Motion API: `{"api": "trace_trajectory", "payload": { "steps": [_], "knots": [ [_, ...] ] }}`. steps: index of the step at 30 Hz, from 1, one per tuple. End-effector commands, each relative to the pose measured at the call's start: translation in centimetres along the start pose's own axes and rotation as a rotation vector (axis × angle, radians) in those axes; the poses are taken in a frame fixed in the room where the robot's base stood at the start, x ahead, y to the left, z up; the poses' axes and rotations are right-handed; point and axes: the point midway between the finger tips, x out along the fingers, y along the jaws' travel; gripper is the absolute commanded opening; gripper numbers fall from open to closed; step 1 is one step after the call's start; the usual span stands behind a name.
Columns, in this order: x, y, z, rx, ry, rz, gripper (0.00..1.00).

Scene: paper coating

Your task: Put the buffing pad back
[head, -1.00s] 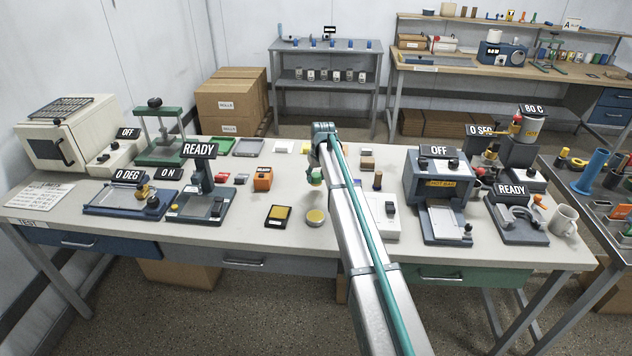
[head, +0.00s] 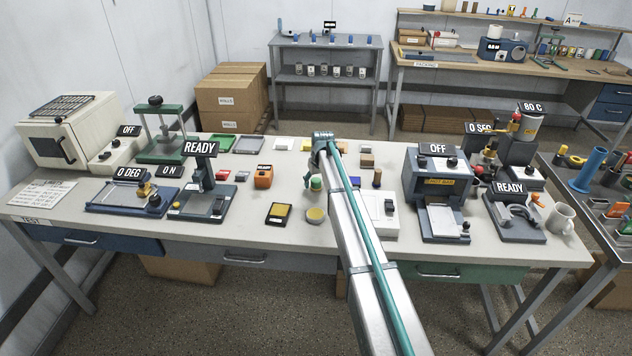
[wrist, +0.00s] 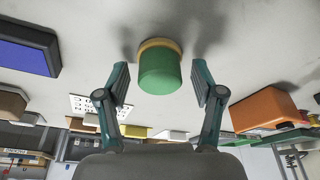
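A green cylinder with a tan base (wrist: 159,72), which looks like the buffing pad, stands on the light table top. In the head view it shows just left of my arm (head: 315,182). My gripper (wrist: 161,85) is open, with one finger on each side of the cylinder. A gap shows between each finger and its side. In the head view my wrist hides most of the fingers. A round yellow-topped disc (head: 316,215) lies on the table in front of the cylinder.
A black-framed yellow pad (head: 279,213) and an orange block (head: 263,177) lie to the left. A white box with a black switch (head: 380,215) stands just right of my arm. A brown peg (head: 377,178) stands behind that box.

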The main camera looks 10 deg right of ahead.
Motion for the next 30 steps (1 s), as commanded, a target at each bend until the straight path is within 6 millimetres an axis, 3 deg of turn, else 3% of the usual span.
{"api": "trace_trajectory", "payload": {
  "steps": [7, 13, 30],
  "knots": [
    [-0.1, 0.0, 0.0, 0.0, 0.0, 0.0, 0.68],
    [-1.4, 0.0, 0.0, 0.0, 0.001, 0.0, 0.68],
    [-11.1, 0.0, -0.1, 0.0, 0.002, 0.0, 0.68]
  ]
}}
